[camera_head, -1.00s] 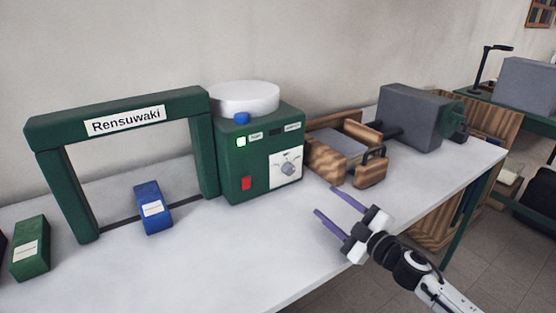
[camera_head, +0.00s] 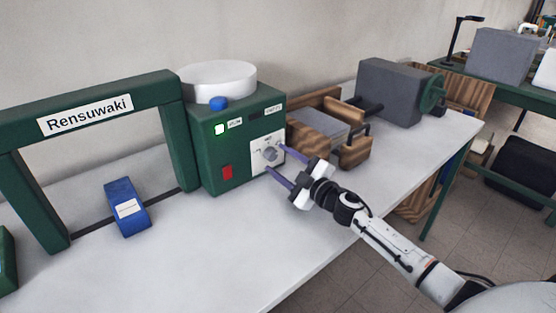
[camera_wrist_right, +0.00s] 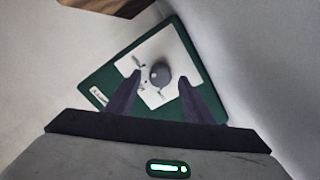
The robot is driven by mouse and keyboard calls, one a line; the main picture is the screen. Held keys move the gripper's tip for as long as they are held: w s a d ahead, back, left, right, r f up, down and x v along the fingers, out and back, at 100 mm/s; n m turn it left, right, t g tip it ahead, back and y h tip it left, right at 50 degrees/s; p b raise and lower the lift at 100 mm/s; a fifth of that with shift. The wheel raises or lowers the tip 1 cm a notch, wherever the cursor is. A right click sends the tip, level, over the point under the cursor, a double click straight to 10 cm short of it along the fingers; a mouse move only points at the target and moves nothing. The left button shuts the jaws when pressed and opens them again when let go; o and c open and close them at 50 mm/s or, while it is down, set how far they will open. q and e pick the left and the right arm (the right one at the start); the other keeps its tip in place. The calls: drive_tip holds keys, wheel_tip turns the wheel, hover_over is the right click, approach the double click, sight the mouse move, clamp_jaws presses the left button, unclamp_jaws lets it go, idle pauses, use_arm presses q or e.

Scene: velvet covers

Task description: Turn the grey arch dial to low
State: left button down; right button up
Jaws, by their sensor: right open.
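The grey dial (camera_head: 270,153) sits on a white plate on the front of the green control box (camera_head: 206,150), which is joined to the green arch (camera_head: 85,103) labelled "Rensuwaki". It also shows in the right wrist view (camera_wrist_right: 160,74), ahead of and between the fingers. My right gripper (camera_head: 277,160) is open, its two purple fingers pointing at the plate, one on each side of the dial in the picture. In the right wrist view the open fingers (camera_wrist_right: 156,92) appear apart from the dial. I cannot read the dial's setting. My left gripper is not in view.
A wooden vise-like device (camera_head: 355,153) stands close right. A blue block (camera_head: 127,207) lies under the arch. The table front is clear.

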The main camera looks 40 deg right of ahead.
drive_tip(key=shift+w, duration=0.6)
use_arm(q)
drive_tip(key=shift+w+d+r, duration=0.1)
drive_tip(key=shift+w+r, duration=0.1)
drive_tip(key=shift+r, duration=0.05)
use_arm(e)
drive_tip(key=c, duration=1)
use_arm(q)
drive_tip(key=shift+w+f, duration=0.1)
use_arm(e)
drive_tip(key=shift+c, duration=0.2)
